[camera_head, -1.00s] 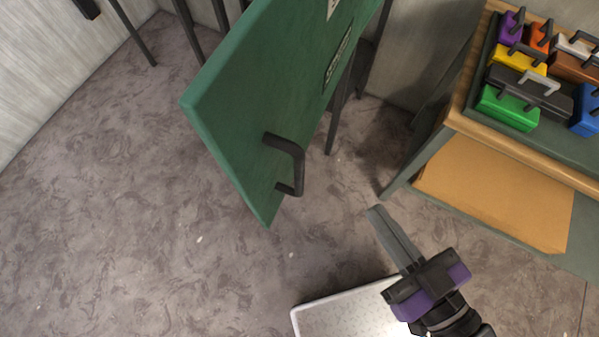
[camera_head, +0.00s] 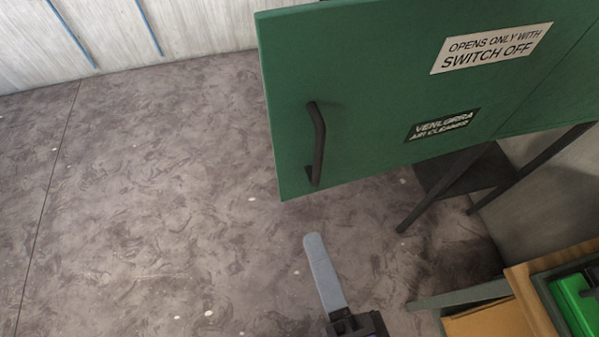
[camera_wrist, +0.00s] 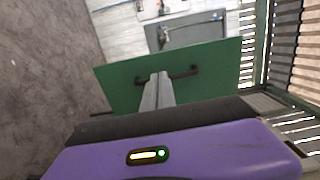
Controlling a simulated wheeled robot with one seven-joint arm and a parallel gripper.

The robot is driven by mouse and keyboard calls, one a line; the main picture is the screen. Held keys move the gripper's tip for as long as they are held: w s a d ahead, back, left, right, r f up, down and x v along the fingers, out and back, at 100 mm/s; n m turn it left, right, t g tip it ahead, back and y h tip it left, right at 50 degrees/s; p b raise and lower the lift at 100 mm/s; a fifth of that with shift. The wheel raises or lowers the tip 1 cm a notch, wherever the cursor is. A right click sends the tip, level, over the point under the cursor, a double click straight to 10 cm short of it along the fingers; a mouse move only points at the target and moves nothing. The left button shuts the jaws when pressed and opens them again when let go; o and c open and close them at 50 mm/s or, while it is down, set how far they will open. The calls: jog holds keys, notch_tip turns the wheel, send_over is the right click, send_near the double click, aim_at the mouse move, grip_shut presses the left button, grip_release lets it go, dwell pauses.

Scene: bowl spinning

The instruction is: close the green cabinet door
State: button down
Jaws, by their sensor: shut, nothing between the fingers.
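The green cabinet door (camera_head: 380,85) fills the upper right of the head view, with its face and two labels toward me. Its dark bar handle (camera_head: 317,145) is near the door's left edge. My gripper (camera_head: 315,245) is below the handle in the picture, its fingers shut together and empty. In the wrist view the green door (camera_wrist: 215,68) lies ahead, and my shut fingers (camera_wrist: 158,80) overlap the middle of its dark handle (camera_wrist: 185,73). Whether they touch the handle or door, I cannot tell. The cabinet's inside is hidden.
A wooden table (camera_head: 525,285) with a green bin is at the lower right. Dark stand legs (camera_head: 440,190) show under the cabinet. The floor (camera_head: 150,200) at left is clear. A pale wall (camera_head: 200,30) stands behind.

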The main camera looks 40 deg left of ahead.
aim_at(282, 150)
jog(key=p+x, duration=0.2)
jog(key=x, duration=1.2)
jog(key=shift+f+p, duration=0.1)
jog(key=shift+p, duration=0.2)
jog(key=shift+w, duration=0.1)
